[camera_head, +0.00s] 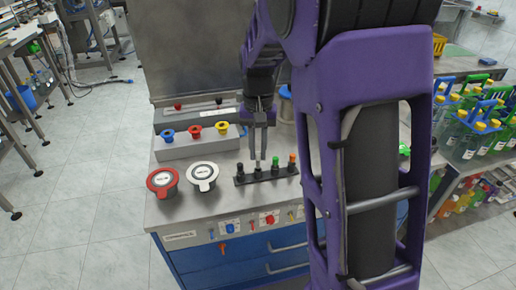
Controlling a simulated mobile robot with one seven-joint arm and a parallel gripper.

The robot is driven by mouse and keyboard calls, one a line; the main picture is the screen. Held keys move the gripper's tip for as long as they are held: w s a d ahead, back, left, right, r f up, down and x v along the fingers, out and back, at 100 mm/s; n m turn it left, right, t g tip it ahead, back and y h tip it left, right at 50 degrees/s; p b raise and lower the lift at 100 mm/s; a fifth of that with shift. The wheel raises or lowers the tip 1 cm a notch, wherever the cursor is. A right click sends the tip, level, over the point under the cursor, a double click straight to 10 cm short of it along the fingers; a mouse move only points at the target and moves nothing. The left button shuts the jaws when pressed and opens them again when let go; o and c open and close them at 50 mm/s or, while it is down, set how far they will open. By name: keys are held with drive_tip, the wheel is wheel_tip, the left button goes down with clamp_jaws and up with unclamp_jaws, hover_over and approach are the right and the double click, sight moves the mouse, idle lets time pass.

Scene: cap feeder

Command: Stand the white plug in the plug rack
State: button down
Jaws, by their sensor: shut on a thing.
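The black plug rack (246,180) lies near the front of the steel worktop. A black plug (239,168), a green-topped plug (275,161) and an orange-topped plug (292,158) stand upright in it. My gripper (258,158) points straight down over the second place from the left, between the black and green plugs. It is shut on what appears to be the white plug, whose top is mostly hidden by the fingers. A dark lower part (257,174) shows under the fingertips at the rack; I cannot tell how deep it sits.
A grey block (190,145) with blue, red and yellow caps stands behind. A small black item (212,168) is nearby. My purple arm hides the worktop's right side.

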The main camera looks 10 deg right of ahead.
drive_tip(key=shift+f+b, duration=0.65)
drive_tip(key=shift+f, duration=0.5)
idle(0.4)
drive_tip(key=c, duration=0.7)
unclamp_jaws()
drive_tip(key=shift+c, duration=0.2)
drive_tip(key=shift+r, duration=0.1)
wheel_tip(320, 180, up, 17)
drive_tip(key=p, duration=0.3)
drive_tip(key=shift+w+d+r+p, duration=0.15)
drive_tip(key=shift+w+p, duration=0.15)
drive_tip(key=shift+w, duration=0.1)
